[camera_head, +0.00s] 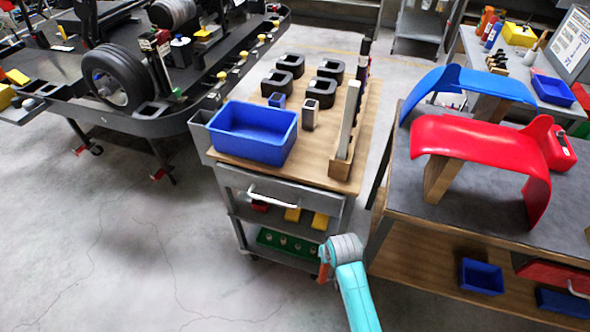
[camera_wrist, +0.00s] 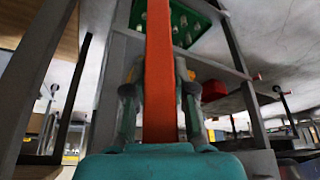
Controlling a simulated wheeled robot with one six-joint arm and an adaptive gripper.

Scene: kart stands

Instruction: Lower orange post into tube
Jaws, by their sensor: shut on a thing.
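The orange post (camera_wrist: 160,70) runs up the middle of the wrist view, between the two fingers of my gripper (camera_wrist: 159,92). My gripper is shut on the post; the post's far end runs out of the picture. In the head view my gripper is mostly hidden beside my arm, low in front of the cart; a small orange piece (camera_head: 323,272) shows there. On the cart top stand a short grey square tube (camera_head: 310,116) and a short blue square tube (camera_head: 277,100), both open upward. I cannot tell which tube is meant.
The cart (camera_head: 225,178) carries a blue bin (camera_head: 255,134), several black blocks and a tall pale post (camera_head: 348,120) in a wooden holder. A green tray (camera_head: 285,245) sits on its lower shelf. A table (camera_head: 460,200) with red and blue curved panels stands right. Floor at left is clear.

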